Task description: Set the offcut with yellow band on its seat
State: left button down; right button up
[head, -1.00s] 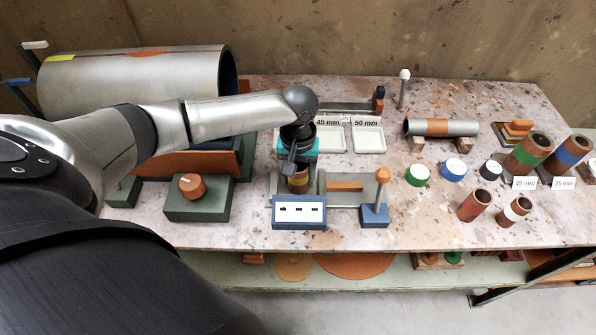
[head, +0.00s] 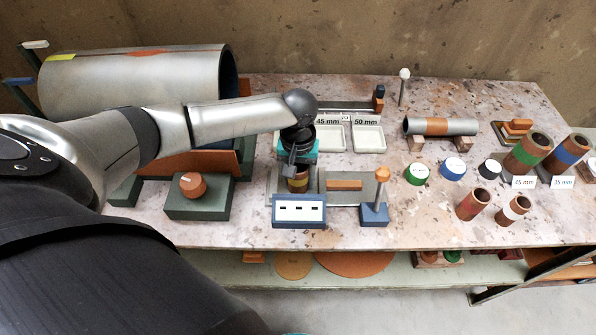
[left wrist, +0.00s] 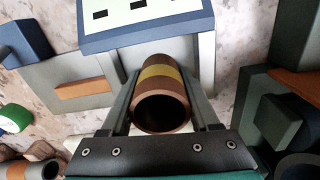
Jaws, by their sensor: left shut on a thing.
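The offcut with yellow band (head: 298,184) is a short brown tube with a dark lining. My left gripper (head: 296,168) is shut on it from above, near the middle of the bench. In the left wrist view the offcut (left wrist: 161,92) sits between the two fingers, its open end facing the camera and its yellow band showing beyond the rim. A grey plate (left wrist: 206,58) lies beneath and behind it. I cannot tell whether the offcut touches that plate, and no seat shows clearly. My right gripper is not in view.
A blue box with a white slotted face (head: 299,211) stands just in front of the offcut. A blue stand with an orange knob (head: 375,212) is to its right, and a green block with an orange dial (head: 197,196) to its left.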

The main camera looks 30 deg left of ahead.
pick_arm(q)
jog(key=shift+c, duration=0.2)
grip_release()
jog(key=shift+f, duration=0.1)
notch_tip(320, 180, up, 15)
jog(key=p, duration=0.3)
jog(key=shift+r, duration=0.2)
